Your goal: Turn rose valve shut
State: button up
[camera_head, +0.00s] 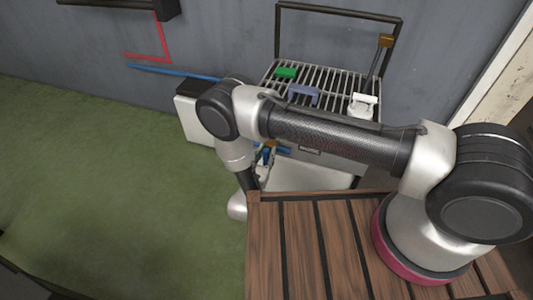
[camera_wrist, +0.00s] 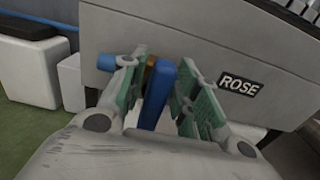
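The rose valve has a blue lever handle (camera_wrist: 158,95) on a brass body (camera_wrist: 149,72), with a blue pipe (camera_wrist: 107,62) running left from it. A black label reading ROSE (camera_wrist: 239,85) is on the grey panel to the right of it. The lever stands roughly upright in the wrist view. My gripper (camera_wrist: 161,64) has green-padded fingers, one on each side of the lever; they look open, with the right one very close to it. The lever's lower end is hidden by my gripper.
A grey unit with a slatted rack (camera_head: 331,82) stands against the wall, carrying a green piece (camera_head: 286,72), a lavender piece (camera_head: 303,92) and a white piece (camera_head: 362,104). A white box (camera_head: 190,115) stands left of it. Green floor (camera_head: 100,190) is clear at left.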

jog(key=c, duration=0.4)
jog(key=shift+m, duration=0.3)
jog(key=m, duration=0.3)
jog(key=shift+s+d+m, duration=0.15)
jog(key=shift+d+m, duration=0.15)
jog(key=shift+d, duration=0.1)
jog(key=shift+s+d+f+m, duration=0.1)
jog(key=shift+d+f+m, duration=0.2)
jog(key=shift+m, duration=1.95)
jog(key=shift+s+d+f+m, duration=0.15)
jog(key=shift+f+m, duration=0.3)
jog(key=shift+m, duration=1.85)
jog(key=shift+d+f+m, duration=0.2)
jog(key=shift+f+m, duration=0.15)
jog(key=shift+m, duration=1.9)
